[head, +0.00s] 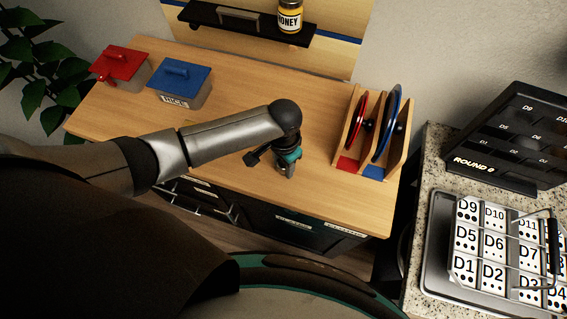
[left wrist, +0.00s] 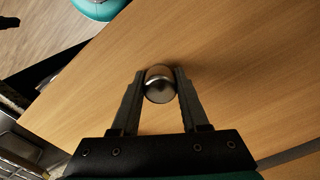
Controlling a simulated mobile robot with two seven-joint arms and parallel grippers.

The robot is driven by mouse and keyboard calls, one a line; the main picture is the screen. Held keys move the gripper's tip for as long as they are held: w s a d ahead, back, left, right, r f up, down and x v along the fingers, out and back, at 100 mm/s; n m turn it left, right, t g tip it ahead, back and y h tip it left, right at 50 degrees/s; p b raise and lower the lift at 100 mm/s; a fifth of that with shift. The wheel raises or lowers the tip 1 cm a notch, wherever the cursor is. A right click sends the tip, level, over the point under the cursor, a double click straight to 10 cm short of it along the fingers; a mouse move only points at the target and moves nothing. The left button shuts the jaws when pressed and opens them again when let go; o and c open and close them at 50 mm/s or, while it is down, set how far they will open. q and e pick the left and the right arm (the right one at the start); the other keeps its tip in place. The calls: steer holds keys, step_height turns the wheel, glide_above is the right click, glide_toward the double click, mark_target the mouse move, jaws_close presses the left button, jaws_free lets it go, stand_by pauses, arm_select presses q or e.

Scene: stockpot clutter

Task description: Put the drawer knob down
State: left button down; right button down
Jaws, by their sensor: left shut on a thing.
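The drawer knob (left wrist: 159,84) is a small round metal piece between the fingertips of my left gripper (left wrist: 160,88) in the left wrist view. The fingers are shut on it from both sides. Bare wooden counter top lies behind the knob; I cannot tell whether the knob touches it. In the head view my left gripper (head: 288,172) points down over the front right part of the wooden counter (head: 235,95). The knob itself is too small to make out there. My right gripper is not in view.
A wooden rack (head: 354,130) with red and blue lids stands right of the gripper. A red-lidded box (head: 121,63) and a blue-lidded box (head: 180,80) stand at the left. Drawers (head: 290,222) lie below the counter's front edge. The middle of the counter is clear.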

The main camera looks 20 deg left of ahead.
arm_select(q)
steer(key=shift+c, duration=2)
jaws_free()
step_height(320, 180, up, 12)
steer(key=p, duration=0.1)
steer(key=shift+p, duration=0.35)
